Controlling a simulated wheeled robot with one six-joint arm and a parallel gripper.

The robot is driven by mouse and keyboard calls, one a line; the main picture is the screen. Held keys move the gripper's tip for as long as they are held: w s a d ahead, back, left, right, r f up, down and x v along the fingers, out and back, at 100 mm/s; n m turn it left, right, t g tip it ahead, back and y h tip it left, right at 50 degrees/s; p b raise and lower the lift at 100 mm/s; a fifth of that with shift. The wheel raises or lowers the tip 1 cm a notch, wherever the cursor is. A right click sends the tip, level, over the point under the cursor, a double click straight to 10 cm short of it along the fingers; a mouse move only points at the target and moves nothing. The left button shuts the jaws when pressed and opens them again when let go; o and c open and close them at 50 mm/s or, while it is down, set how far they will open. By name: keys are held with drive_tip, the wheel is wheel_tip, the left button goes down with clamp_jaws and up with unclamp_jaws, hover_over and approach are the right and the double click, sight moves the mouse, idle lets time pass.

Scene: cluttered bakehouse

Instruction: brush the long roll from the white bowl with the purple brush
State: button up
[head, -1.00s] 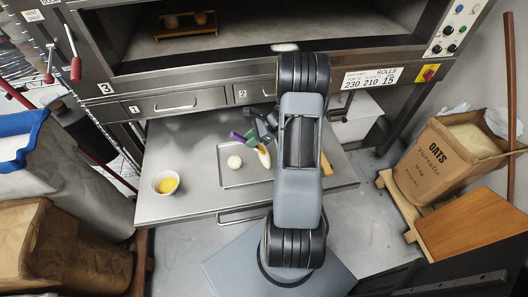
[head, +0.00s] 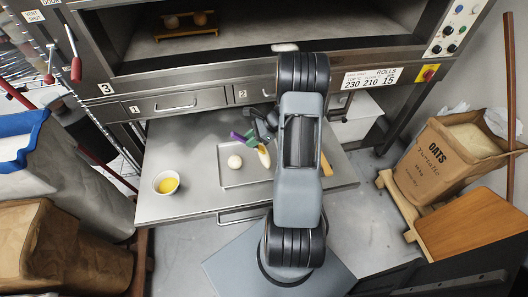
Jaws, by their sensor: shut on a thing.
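My gripper (head: 262,124) is over the tray, partly hidden by my arm, and is shut on the purple brush (head: 237,137). The brush shows purple at its left end and green nearer the jaws. The long roll (head: 264,158) is pale and lies on the tray just below the brush. I cannot tell whether the bristles touch it. A round pale roll (head: 234,162) sits on the tray (head: 228,182), left of the long roll.
The steel shelf (head: 185,146) sits before the oven and is clear between bowl and tray. A wooden-coloured item (head: 326,166) shows right of my arm. The open oven holds a small wooden rack (head: 185,32).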

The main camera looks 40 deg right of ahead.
drive_tip(key=shift+s+a, duration=0.2)
drive_tip(key=shift+s, duration=0.25)
drive_tip(key=shift+w, duration=0.1)
drive_tip(key=shift+w+d, duration=0.3)
drive_tip(key=shift+w, duration=0.25)
drive_tip(key=shift+s, duration=0.1)
drive_tip(key=shift+s+a, duration=0.3)
drive_tip(key=shift+s, duration=0.3)
drive_tip(key=shift+r, duration=0.1)
wheel_tip(320, 180, up, 6)
drive_tip(key=p, duration=0.5)
